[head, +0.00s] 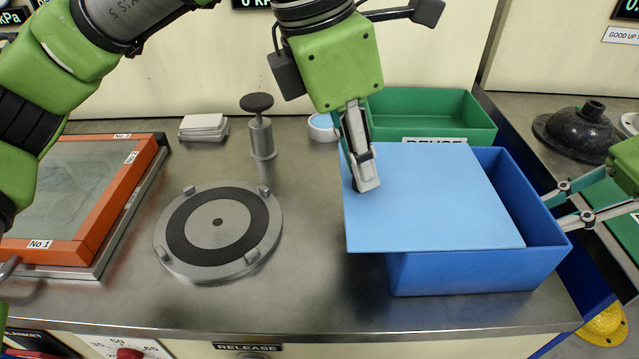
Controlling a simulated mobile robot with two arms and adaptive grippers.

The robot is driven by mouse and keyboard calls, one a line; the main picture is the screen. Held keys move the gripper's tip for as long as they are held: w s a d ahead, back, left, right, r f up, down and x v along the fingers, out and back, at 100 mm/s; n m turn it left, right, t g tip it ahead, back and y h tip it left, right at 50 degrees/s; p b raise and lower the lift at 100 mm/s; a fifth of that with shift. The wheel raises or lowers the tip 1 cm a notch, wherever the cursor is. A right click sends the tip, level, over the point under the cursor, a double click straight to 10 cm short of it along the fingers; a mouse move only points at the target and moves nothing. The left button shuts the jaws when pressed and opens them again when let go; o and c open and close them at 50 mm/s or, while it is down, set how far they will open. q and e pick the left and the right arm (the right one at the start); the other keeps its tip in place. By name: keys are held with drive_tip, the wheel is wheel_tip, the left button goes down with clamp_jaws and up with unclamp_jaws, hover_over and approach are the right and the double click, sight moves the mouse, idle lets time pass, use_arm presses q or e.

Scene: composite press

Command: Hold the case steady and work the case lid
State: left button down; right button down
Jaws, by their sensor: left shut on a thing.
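The case is an open blue box (470,272) on the right part of the metal bench. The case lid is a flat light blue panel (440,205) lying over the left and middle of the case. It sticks out past the case's left side, and the case's right end shows uncovered. My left gripper (364,182) points down and is shut on the lid near its left edge. My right gripper (556,211) reaches in from the right, its fingertips at the case's right wall. Whether they pinch that wall is unclear.
A green bin (430,110) stands behind the case. A round metal plate with a dark ring (218,222), a black-topped post (260,125) and an orange frame (75,195) are to the left. A black suction cup (580,130) sits at far right. The front of the bench is clear.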

sight(416, 186)
use_arm(q)
drive_tip(key=shift+d, duration=3.15)
drive_tip(key=c, duration=1.8)
unclamp_jaws()
drive_tip(key=shift+c, duration=0.2)
drive_tip(key=v, duration=1.2)
